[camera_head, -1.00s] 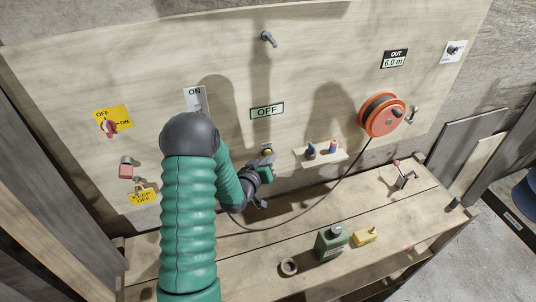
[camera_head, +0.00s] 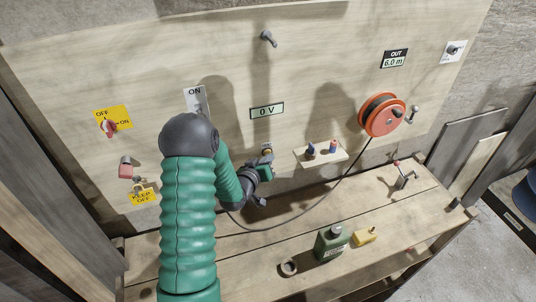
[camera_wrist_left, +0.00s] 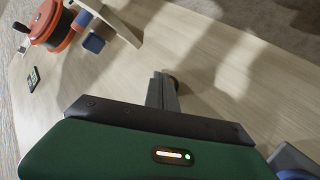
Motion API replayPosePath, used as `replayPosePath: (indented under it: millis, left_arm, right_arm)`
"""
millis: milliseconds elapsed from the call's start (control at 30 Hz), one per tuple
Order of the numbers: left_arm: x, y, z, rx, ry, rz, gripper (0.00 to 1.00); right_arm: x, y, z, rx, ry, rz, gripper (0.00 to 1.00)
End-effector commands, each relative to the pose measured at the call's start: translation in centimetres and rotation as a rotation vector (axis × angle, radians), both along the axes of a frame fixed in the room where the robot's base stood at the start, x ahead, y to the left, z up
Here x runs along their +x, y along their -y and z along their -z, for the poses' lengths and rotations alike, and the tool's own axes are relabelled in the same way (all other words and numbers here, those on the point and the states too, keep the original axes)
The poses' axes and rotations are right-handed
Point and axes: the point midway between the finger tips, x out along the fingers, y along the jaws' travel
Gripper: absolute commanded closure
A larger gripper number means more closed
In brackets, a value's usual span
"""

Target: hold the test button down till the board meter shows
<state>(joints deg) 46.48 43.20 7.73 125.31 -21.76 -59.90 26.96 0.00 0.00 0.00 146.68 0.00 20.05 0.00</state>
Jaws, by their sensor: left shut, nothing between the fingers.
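The board meter (camera_head: 266,111) is a small framed display on the wooden board and reads "0 V". The test button (camera_head: 266,148) is a small knob-like part low on the board below the meter, partly hidden by my gripper. My left gripper (camera_head: 267,158) is shut and empty, its fingertips at the button. In the left wrist view the shut fingers (camera_wrist_left: 162,92) reach to the board, beside a dark round part (camera_wrist_left: 173,83) that they partly hide. I cannot tell whether the button is pressed in. My right gripper is out of view.
An ON switch plate (camera_head: 196,100) and a yellow OFF/ON switch (camera_head: 112,122) are on the board at left. A small shelf (camera_head: 320,157) and orange cable reel (camera_head: 382,115) are at right. A green bottle (camera_head: 331,243) stands on the bench (camera_head: 395,215).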

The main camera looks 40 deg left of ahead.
Motion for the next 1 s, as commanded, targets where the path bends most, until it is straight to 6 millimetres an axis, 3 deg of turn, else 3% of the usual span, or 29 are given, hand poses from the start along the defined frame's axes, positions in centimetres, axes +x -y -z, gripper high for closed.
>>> replayPosePath:
  millis: [367,1000]
  left_arm:
    - [0.1,-0.2,-0.1,0.003,0.003,-0.001,1.0]
    - [-0.7,1.3,-0.1,0.001,0.002,-0.001,1.0]
  right_arm:
    - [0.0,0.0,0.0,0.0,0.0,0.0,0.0]
    - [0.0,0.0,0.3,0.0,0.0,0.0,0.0]
